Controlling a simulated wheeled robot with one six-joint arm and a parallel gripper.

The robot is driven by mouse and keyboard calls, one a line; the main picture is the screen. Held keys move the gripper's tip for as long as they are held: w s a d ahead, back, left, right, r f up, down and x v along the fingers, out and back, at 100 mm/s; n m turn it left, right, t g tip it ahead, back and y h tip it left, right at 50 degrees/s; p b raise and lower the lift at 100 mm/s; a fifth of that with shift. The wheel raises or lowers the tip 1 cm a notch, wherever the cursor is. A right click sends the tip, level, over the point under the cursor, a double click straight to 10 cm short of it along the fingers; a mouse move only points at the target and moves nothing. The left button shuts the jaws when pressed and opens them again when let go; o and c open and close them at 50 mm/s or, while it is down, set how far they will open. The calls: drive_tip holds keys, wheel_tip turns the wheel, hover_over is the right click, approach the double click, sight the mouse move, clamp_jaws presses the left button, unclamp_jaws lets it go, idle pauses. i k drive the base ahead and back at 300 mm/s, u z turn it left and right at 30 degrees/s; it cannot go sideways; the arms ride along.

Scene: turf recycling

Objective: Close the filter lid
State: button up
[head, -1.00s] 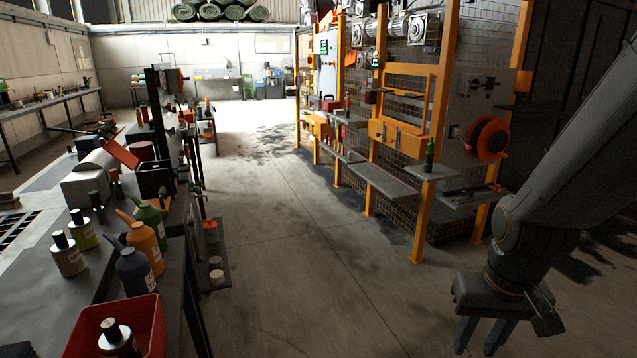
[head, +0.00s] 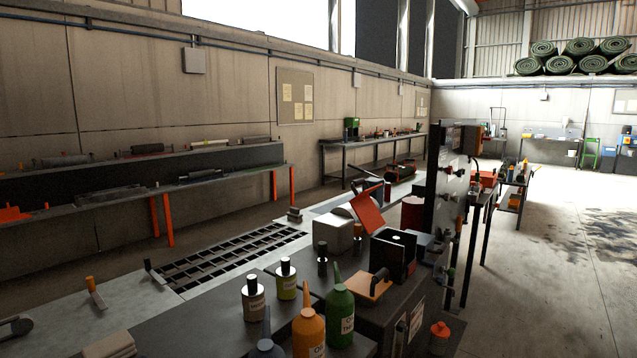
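A red tilted plate (head: 367,209) stands raised at a slant beside a white box (head: 333,233) on the dark workbench. I cannot tell for certain which of these is the filter lid; the red plate looks like an open flap. My gripper is out of view.
A green bottle (head: 340,312), an orange bottle (head: 308,331) and two labelled cans (head: 254,299) stand at the bench's near end. Floor is open at right (head: 555,260).

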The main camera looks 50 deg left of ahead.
sight(365, 210)
drive_tip(key=u, duration=0.9)
drive_tip(key=i, duration=0.95)
drive_tip(key=u, duration=0.95)
